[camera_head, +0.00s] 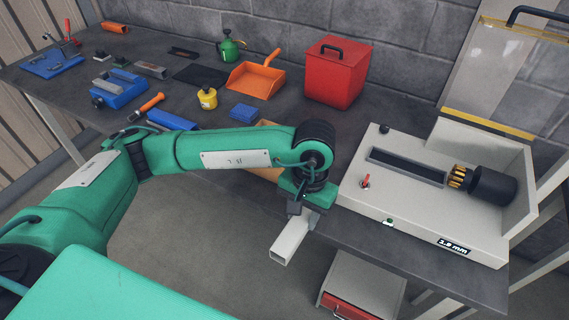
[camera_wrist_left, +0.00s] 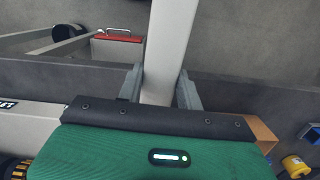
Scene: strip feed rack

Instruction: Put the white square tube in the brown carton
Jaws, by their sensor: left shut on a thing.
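The white square tube (camera_head: 289,243) is in my left gripper (camera_head: 304,203), past the front edge of the bench and above the floor. Its open end points towards the lower left in the head view. In the left wrist view the tube (camera_wrist_left: 168,45) runs up between the two fingers of the left gripper (camera_wrist_left: 160,88), which are shut on it. A brown thing, seemingly the brown carton (camera_head: 266,172), shows only in part behind my left forearm. Its edge also shows in the left wrist view (camera_wrist_left: 264,137). My right gripper is not in view.
A pale machine (camera_head: 408,215) with a slot and black roller stands right of the gripper. A red box (camera_head: 334,75), orange dustpan (camera_head: 254,80), yellow pot (camera_head: 207,98) and blue block (camera_head: 243,112) stand on the bench. A grey cabinet (camera_head: 368,283) is below.

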